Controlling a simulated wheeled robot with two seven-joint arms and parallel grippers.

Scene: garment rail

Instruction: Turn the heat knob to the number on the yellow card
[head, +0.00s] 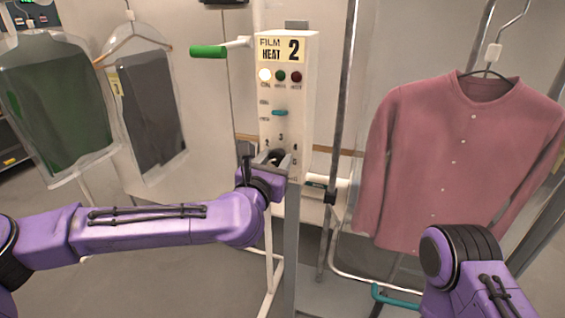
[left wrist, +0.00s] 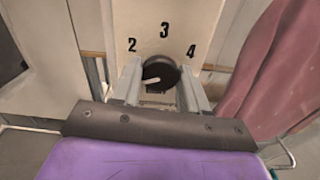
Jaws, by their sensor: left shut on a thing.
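The yellow card (head: 283,49) at the top of the white control box (head: 304,105) reads "FILM HEAT 2". The heat knob (left wrist: 160,70) is black with a white pointer mark and sits below the printed numbers 2, 3 and 4 in the left wrist view. The mark lies left of the knob's middle and slants down to the left, not at the 2. My left gripper (head: 270,160) is at the lower front of the box. Its two fingers (left wrist: 160,86) are shut on the knob, one on each side. My right gripper is out of view; only my right arm shows.
A green handle (head: 208,52) sticks out left of the box. Indicator lamps (head: 281,76) and a teal slider (head: 280,113) are above the knob. A pink cardigan (head: 470,160) hangs at right. Bagged dark garments (head: 150,110) hang at left. Metal rail posts (head: 342,100) stand close beside the box.

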